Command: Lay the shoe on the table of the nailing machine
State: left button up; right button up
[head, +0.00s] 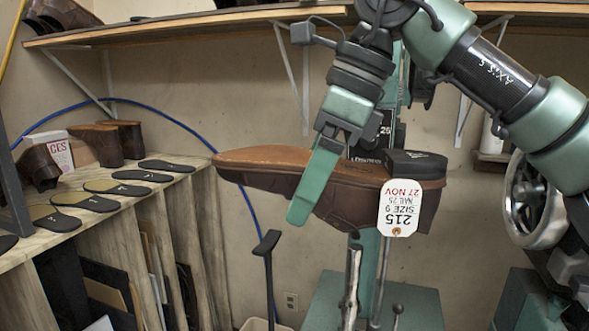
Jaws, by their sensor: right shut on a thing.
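My right gripper (316,182) is shut on a brown leather shoe (258,163) around its middle, with one green finger across the near side. The other finger is hidden behind the shoe. The shoe is held in the air, sole up, toe to the left, with a black heel (415,160) on top at the right. A white tag (399,208) hangs from the heel end, its print upside down. The green nailing machine (376,292) stands behind and below. The shoe hides its middle, so I cannot see its table or tell any contact. My left gripper is out of view.
A wooden bench (150,190) at the left holds several dark soles, brown boots (122,137) and a white box (56,150). A wall shelf (200,24) runs above. A handwheel (535,200) is at the right. A black-topped post (268,245) stands below the toe.

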jog(key=w+d+f+n+g+h, duration=0.1)
jog(key=d+f+n+g+h, duration=0.1)
jog(key=d+f+n, duration=0.6)
jog(key=w+d+f+n+g+h, duration=0.2)
jog(key=d+f+n, duration=0.7)
jog(key=f, duration=0.5)
jog(key=shift+d+n+g, duration=0.3)
jog(key=shift+n+g, duration=0.1)
jog(key=shift+n, duration=0.8)
jog(key=shift+s, duration=0.1)
